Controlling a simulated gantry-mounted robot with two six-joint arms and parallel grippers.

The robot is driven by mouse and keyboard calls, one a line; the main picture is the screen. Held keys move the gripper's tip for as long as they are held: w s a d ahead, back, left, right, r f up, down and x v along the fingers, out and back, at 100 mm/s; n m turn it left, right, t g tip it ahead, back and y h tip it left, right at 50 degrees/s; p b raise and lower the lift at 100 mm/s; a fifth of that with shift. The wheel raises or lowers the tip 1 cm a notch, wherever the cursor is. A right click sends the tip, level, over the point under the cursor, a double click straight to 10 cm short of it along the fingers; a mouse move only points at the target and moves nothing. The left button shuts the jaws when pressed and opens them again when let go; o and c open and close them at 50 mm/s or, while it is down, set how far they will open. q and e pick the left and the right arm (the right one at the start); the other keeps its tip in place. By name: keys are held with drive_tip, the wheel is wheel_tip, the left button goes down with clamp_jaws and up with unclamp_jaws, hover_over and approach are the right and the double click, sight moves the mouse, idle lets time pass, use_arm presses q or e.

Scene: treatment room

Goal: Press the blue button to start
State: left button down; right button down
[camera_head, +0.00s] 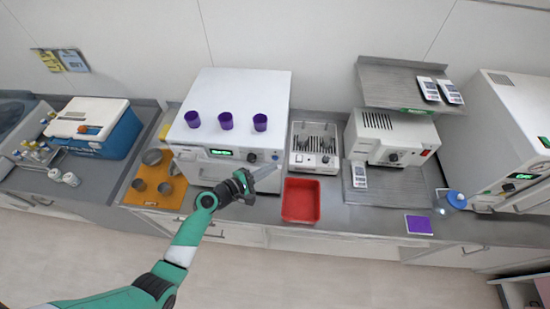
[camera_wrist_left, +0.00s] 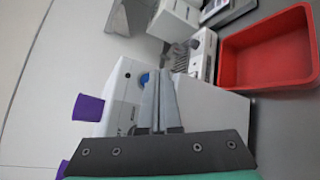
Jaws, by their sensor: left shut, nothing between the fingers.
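The blue button (camera_head: 275,157) is on the front of a white box-shaped machine (camera_head: 240,92), at the right end of its panel, right of a green-lit display (camera_head: 221,152). My left gripper (camera_head: 274,169) is in front of that panel, its fingers shut and empty and pointing toward the button. In the left wrist view the button (camera_wrist_left: 145,79) shows just left of the closed fingertips (camera_wrist_left: 160,73), partly beside them. I cannot tell whether the tips touch the panel. My right gripper is not in view.
Several purple cups, one of them here (camera_head: 225,120), stand on the machine. A red tray (camera_head: 301,200) sits right of my left gripper. An orange mat (camera_head: 139,195) with metal containers lies to the left. A grey-white device (camera_head: 313,160) stands right of the machine.

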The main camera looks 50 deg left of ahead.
use_arm(q)
drive_tip(key=shift+w, duration=0.1)
idle(0.4)
drive_tip(key=shift+w+a, duration=0.25)
drive_tip(key=shift+w+a+b, duration=0.3)
drive_tip(key=shift+b, duration=0.1)
idle(0.6)
idle(0.3)
drive_tip(key=shift+s+d+p, duration=0.45)
drive_tip(key=shift+s+d, duration=0.1)
drive_tip(key=shift+s, duration=0.05)
drive_tip(key=s+d+p, duration=0.1)
drive_tip(key=s, duration=0.1)
drive_tip(key=s+d, duration=0.2)
drive_tip(key=shift+d+p, duration=0.1)
drive_tip(key=shift+p, duration=0.3)
